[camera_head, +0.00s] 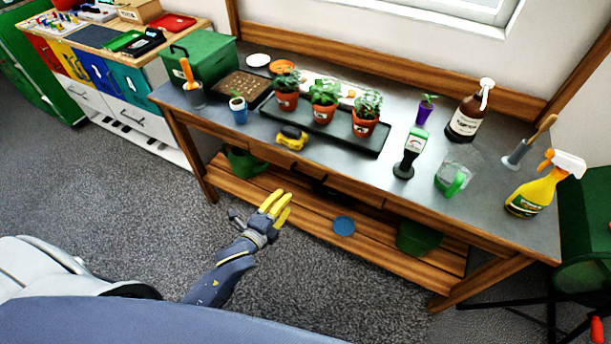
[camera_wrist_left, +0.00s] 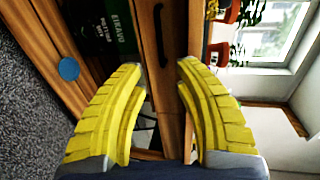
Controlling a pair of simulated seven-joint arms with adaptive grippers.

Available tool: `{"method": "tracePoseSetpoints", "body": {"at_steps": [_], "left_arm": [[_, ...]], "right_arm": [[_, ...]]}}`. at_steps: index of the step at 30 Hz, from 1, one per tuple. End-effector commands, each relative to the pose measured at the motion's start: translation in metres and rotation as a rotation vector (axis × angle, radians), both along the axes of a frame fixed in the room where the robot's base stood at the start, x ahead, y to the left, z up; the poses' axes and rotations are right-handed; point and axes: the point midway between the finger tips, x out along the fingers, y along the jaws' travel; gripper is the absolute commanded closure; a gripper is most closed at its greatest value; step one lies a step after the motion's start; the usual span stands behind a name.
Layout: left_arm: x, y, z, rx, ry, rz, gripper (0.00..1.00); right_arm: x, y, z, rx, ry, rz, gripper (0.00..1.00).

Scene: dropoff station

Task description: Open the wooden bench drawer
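The wooden bench (camera_head: 400,268) has a metal top and a low slatted shelf. Its drawer front (camera_wrist_left: 174,62) runs up the middle of the left wrist view and looks flush with the frame. A dark bar handle (camera_wrist_left: 160,36) is on the drawer front, beyond the fingertips. My left gripper (camera_head: 283,203) is in front of the bench, below the tabletop's front edge in the head view. Its yellow fingers are open and empty in the left wrist view (camera_wrist_left: 160,78), apart from the handle. My right gripper is not in view.
A potting tray (camera_head: 300,128) with several plants, a yellow-black device (camera_head: 291,137) and spray bottles stand on the tabletop. A blue disc (camera_head: 343,226) and a green container (camera_head: 418,238) are on the lower shelf. The carpet before the bench is clear.

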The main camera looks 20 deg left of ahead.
Motion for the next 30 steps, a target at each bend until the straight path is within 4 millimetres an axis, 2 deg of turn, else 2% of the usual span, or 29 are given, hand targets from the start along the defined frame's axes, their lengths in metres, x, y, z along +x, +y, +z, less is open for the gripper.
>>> {"method": "tracePoseSetpoints", "body": {"at_steps": [3,18,24,30], "left_arm": [[0.022,-0.004,-0.004,0.0,-0.002,0.0,0.68],[0.106,-0.022,-0.022,-0.003,0.0,0.001,0.68],[0.128,-0.026,-0.027,-0.001,0.0,0.0,0.68],[0.14,-0.029,-0.03,-0.002,0.001,0.0,0.68]], "right_arm": [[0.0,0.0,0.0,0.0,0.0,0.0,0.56],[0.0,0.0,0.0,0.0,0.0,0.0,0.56],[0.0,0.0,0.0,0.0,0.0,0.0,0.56],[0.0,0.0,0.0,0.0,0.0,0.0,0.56]]}}
